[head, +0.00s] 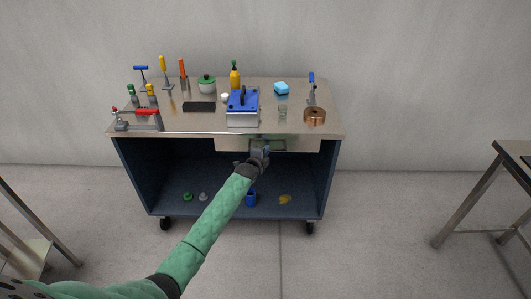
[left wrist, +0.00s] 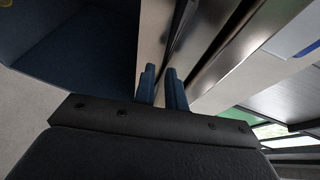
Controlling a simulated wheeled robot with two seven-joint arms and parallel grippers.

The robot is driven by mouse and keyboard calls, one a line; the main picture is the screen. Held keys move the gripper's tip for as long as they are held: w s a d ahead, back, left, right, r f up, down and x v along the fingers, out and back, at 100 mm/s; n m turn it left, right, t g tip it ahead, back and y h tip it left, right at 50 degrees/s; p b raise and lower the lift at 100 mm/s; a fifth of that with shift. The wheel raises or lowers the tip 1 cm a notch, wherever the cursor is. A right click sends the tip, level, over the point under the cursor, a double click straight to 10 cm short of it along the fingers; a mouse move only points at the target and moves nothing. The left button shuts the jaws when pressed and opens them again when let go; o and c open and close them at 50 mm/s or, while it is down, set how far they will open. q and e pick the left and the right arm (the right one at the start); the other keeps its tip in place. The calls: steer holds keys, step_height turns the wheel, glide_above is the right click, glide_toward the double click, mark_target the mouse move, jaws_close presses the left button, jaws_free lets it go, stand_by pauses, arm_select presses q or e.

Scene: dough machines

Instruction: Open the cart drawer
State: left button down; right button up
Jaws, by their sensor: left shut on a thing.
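The cart (head: 180,133) stands against the wall, with a steel top and a dark blue open body. The pale drawer front (head: 304,145) is under the top's front edge, right of centre. My left gripper (head: 260,154) is at this drawer front, its arm reaching in from below. In the left wrist view, its two blue fingers (left wrist: 163,88) are close together against the metal of the drawer. They are shut on the drawer handle, which is mostly hidden by the gripper. I cannot tell how far the drawer stands open. My right gripper is out of view.
On the cart top are a blue machine (head: 243,108), a copper ring (head: 315,116), a green-lidded pot (head: 207,85) and several tools. A blue cup (head: 251,198) and small items sit on the lower shelf. Another table (head: 515,150) is at right. The floor before the cart is clear.

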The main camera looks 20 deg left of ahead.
arm_select(q)
steer(key=shift+s, duration=0.15)
